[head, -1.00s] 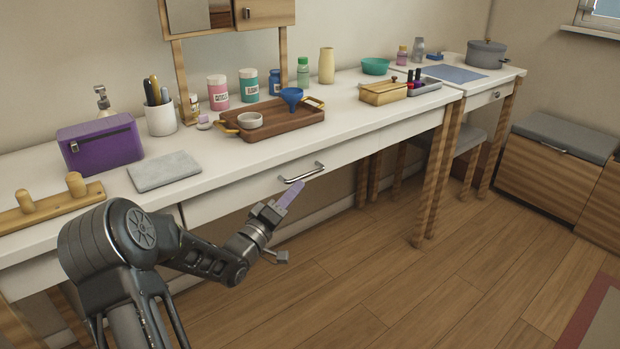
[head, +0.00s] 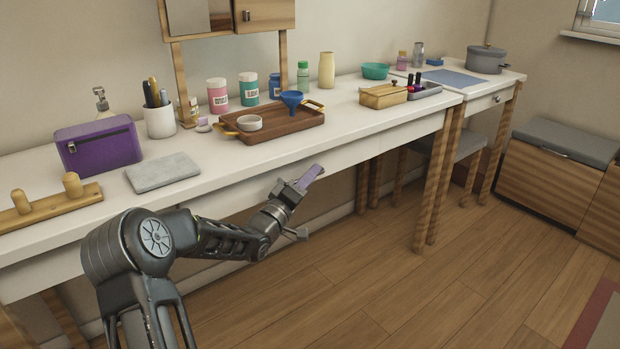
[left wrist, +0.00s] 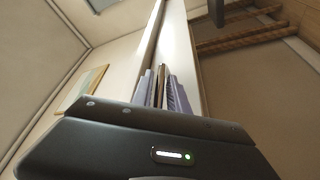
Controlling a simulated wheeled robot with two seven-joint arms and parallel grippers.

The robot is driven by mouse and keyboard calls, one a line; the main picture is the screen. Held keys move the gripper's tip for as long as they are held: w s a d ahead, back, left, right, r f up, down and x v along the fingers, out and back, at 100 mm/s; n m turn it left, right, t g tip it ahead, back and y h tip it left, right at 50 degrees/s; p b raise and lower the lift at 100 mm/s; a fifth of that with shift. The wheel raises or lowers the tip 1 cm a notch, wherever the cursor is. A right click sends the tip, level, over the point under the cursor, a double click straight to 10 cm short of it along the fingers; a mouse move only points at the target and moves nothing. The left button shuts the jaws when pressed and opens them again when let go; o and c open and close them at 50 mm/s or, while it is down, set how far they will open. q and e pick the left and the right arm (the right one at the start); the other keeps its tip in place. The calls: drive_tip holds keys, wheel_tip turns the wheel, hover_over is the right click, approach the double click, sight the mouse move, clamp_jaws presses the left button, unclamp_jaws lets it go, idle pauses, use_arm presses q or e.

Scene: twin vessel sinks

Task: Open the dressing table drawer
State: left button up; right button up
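The dressing table (head: 222,167) has a white top, and its white drawer front (head: 345,157) looks flush and closed. The drawer's metal bar handle is hidden behind my left gripper (head: 308,178) in the head view. That gripper is at the drawer front, where the handle sits. In the left wrist view, its two purple fingers (left wrist: 161,82) stand apart, with a thin brownish strip between them. I cannot tell whether that strip is the handle or whether the fingers touch it. My right gripper is in neither view.
On the top stand a purple box (head: 98,146), a grey slab (head: 162,172), a wooden tray (head: 280,128) and several bottles. A wooden peg rack (head: 50,207) lies at the left end. The wooden floor (head: 400,285) in front is clear.

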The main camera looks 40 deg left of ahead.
use_arm(q)
drive_tip(key=shift+c, duration=0.6)
clamp_jaws()
idle(0.7)
